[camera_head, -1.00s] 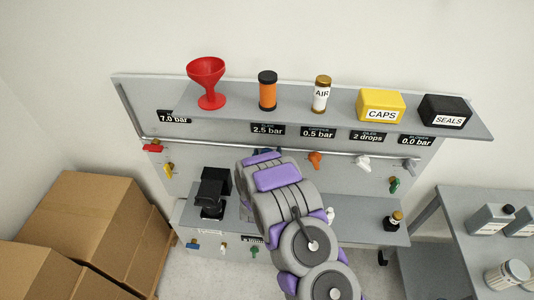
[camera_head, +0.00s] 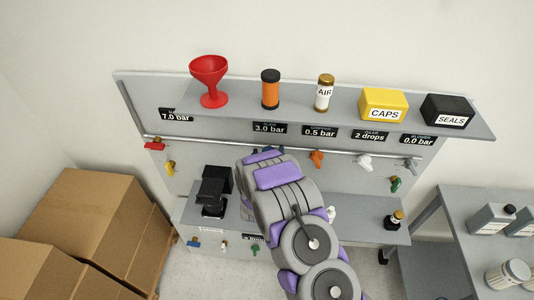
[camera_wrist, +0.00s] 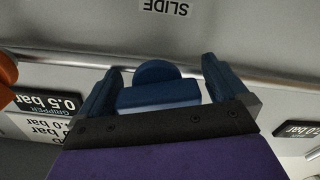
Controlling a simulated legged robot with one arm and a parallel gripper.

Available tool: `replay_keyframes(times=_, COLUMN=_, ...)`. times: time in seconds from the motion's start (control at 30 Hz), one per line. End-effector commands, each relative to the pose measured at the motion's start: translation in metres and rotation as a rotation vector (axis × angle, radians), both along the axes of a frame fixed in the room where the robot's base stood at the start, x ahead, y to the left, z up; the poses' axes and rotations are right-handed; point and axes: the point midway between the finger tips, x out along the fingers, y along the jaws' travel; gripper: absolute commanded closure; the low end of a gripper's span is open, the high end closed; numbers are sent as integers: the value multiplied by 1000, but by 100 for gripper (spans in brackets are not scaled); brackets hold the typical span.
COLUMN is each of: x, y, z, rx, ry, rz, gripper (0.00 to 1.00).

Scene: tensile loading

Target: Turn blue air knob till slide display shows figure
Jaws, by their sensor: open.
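The blue air knob (camera_wrist: 157,75) shows in the wrist view below an upside-down SLIDE label (camera_wrist: 163,7). My gripper (camera_wrist: 160,88) is open, with one dark blue finger on each side of the knob. Whether the fingers touch it cannot be told. In the head view my arm hides most of the knob and gripper. The slide display (camera_head: 270,128) reads 3.0 bar in the head view.
Other displays read 7.0 bar (camera_head: 176,115), 0.5 bar (camera_head: 319,131), 2 drops (camera_head: 369,135) and 0.0 bar (camera_head: 417,139). An orange knob (camera_head: 317,158) is right of my gripper. Above, the shelf holds a red funnel (camera_head: 211,82), bottles and boxes.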

Motion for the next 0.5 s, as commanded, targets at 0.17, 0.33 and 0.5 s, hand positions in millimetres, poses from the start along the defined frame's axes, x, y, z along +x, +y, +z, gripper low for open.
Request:
replay_keyframes(times=0.17, x=-21, y=2, z=-1, rx=0, ry=6, rz=1, gripper=0)
replay_keyframes(times=0.33, x=-55, y=5, z=-1, rx=-2, ry=5, rz=4, gripper=0)
replay_keyframes(times=0.5, x=-93, y=7, z=-2, rx=-2, ry=7, rz=4, gripper=0)
